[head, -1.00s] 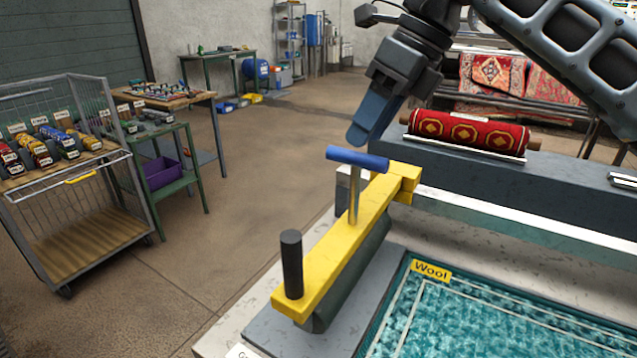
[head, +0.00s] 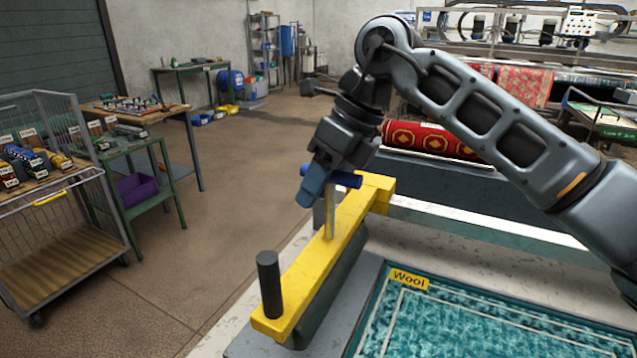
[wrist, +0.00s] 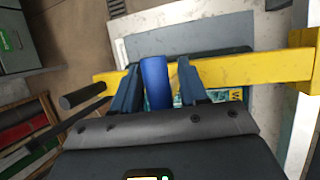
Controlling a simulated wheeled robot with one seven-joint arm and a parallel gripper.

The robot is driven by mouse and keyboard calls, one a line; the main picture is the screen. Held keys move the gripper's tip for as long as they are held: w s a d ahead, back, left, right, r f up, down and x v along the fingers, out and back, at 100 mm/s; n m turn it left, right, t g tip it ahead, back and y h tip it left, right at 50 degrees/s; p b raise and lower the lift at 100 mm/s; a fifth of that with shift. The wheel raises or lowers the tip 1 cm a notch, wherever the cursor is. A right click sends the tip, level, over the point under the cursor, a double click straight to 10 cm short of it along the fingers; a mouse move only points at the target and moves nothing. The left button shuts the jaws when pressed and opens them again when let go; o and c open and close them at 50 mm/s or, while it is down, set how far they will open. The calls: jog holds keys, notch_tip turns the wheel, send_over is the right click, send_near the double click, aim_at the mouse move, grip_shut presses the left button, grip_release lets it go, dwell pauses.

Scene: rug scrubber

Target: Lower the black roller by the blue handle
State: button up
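The blue handle (head: 345,180) is a crossbar on a metal post above a yellow beam (head: 302,276). The dark roller (head: 335,282) lies under the beam, beside the wool rug. My gripper (head: 314,185) is at the handle, its near blue finger in front of the bar. In the wrist view the handle (wrist: 156,82) lies between my two spread fingers, with a gap visible on each side. The far finger is mostly hidden in the head view.
A black upright grip (head: 268,284) stands at the beam's near end. The teal wool rug (head: 480,325) lies to the right. A rolled red rug (head: 430,139) sits behind. A wire cart (head: 60,225) and a green table (head: 150,200) stand left, with open floor between.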

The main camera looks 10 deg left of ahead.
aim_at(326, 206)
grip_shut()
dwell(0.3)
notch_tip(326, 206, down, 4)
jog(key=b, duration=0.3)
jog(key=shift+f, duration=0.85)
jog(key=shift+s+f, duration=0.1)
jog(key=shift+o, duration=0.7)
grip_release()
jog(key=shift+b, duration=0.3)
